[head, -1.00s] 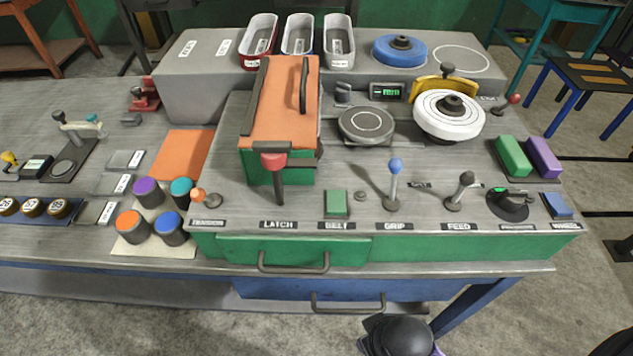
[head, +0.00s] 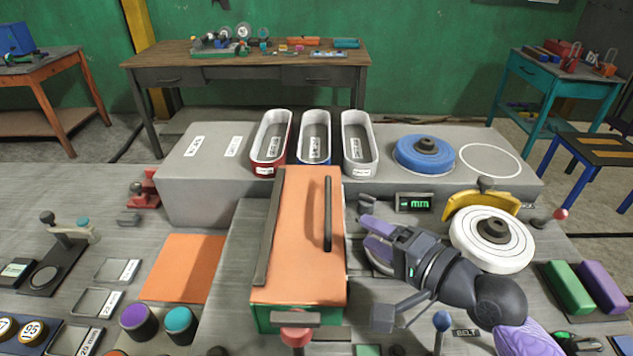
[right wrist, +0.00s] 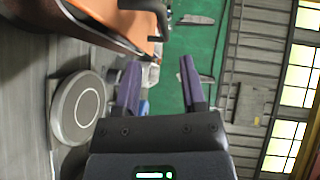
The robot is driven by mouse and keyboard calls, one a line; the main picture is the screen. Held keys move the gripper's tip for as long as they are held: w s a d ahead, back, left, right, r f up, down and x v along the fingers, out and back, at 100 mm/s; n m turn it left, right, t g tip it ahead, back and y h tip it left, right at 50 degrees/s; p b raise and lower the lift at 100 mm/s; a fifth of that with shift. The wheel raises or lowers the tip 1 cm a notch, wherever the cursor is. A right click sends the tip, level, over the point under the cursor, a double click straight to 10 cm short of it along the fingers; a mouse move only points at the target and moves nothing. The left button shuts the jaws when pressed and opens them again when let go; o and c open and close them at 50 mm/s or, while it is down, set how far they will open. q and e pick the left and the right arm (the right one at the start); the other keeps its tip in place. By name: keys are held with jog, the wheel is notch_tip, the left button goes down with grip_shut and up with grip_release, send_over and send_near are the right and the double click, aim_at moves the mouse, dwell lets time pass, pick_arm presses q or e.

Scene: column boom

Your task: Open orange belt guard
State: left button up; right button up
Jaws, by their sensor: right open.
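The orange belt guard (head: 300,235) lies closed over a green housing (head: 265,315) in the head view. A long dark handle (head: 328,213) runs along its right part. The red-knobbed latch (head: 295,337) stands at its front end. My right gripper (head: 366,235) is open and empty, just right of the guard, with its purple fingers pointing left toward the handle side. In the right wrist view the orange guard (right wrist: 112,18) and its dark handle (right wrist: 152,12) show at upper left, apart from the open fingers (right wrist: 160,75). My left gripper is not in view.
Three bins (head: 315,140) stand behind the guard. A blue wheel (head: 424,155) and a white wheel (head: 493,238) are at right. A grey disc (right wrist: 78,108) sits below my right gripper. A blue-knobbed lever (head: 442,320) stands near my right forearm.

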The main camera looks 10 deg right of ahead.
aim_at(328, 205)
jog(key=x, duration=0.9)
jog(key=shift+r, duration=0.1)
jog(key=shift+w+a+b, duration=0.2)
jog(key=shift+w+b, duration=0.1)
jog(key=shift+w, duration=0.1)
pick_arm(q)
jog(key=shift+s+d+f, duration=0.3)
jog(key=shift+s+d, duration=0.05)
pick_arm(e)
jog(key=c, duration=0.6)
grip_shut()
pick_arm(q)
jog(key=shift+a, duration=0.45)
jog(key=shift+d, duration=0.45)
